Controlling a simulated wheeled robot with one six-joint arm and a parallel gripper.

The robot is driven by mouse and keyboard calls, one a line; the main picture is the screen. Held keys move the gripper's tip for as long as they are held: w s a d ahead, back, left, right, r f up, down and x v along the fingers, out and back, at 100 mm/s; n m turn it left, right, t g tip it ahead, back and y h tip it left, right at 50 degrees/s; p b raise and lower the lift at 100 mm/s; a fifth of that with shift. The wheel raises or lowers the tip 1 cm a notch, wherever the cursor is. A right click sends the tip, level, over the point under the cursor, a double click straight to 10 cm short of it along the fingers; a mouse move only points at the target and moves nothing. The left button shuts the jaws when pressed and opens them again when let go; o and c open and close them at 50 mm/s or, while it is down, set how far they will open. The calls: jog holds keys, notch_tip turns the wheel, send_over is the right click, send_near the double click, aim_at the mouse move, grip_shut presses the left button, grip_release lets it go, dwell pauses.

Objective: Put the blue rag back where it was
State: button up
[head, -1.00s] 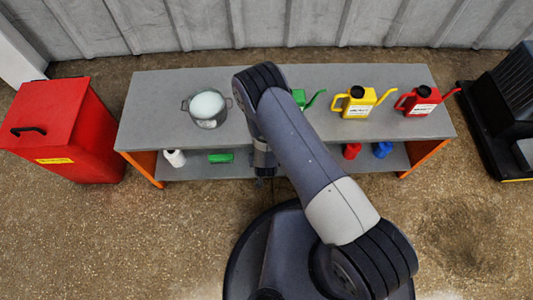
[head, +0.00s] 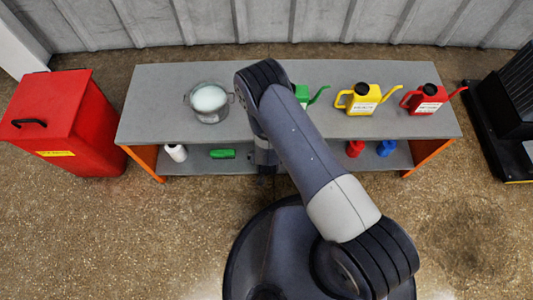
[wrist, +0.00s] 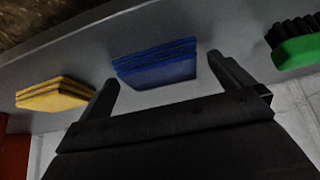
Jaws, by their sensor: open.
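The blue rag (wrist: 155,66) is a folded, layered pad lying on a grey surface in the wrist view. My gripper (wrist: 163,76) is open, with one fingertip on each side of the rag's near edge. The fingers look apart from the rag; whether they touch it I cannot tell. In the head view my gripper (head: 265,160) is at the front of the bench by the lower shelf, mostly covered by my arm. The blue rag is hidden there.
A yellow folded rag (wrist: 54,94) lies left of the blue one, and a green brush (wrist: 297,46) right, in the wrist view. The bench (head: 160,95) has a lower shelf (head: 318,158) holding a white bottle (head: 176,152). A red bin (head: 62,120) stands left.

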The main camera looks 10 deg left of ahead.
jog(key=shift+p, duration=0.35)
dwell(0.3)
jog(key=p+v, duration=0.4)
jog(key=v, duration=0.6)
jog(key=shift+s+d+r, duration=0.2)
jog(key=shift+d+r, duration=0.1)
jog(key=b+x, duration=0.2)
jog(key=x, duration=0.3)
jog(key=b+x, duration=0.2)
jog(key=x, duration=0.4)
jog(key=shift+a, duration=0.25)
jog(key=shift+r, duration=0.15)
dwell(0.5)
dwell(1.3)
jog(key=shift+b, duration=0.4)
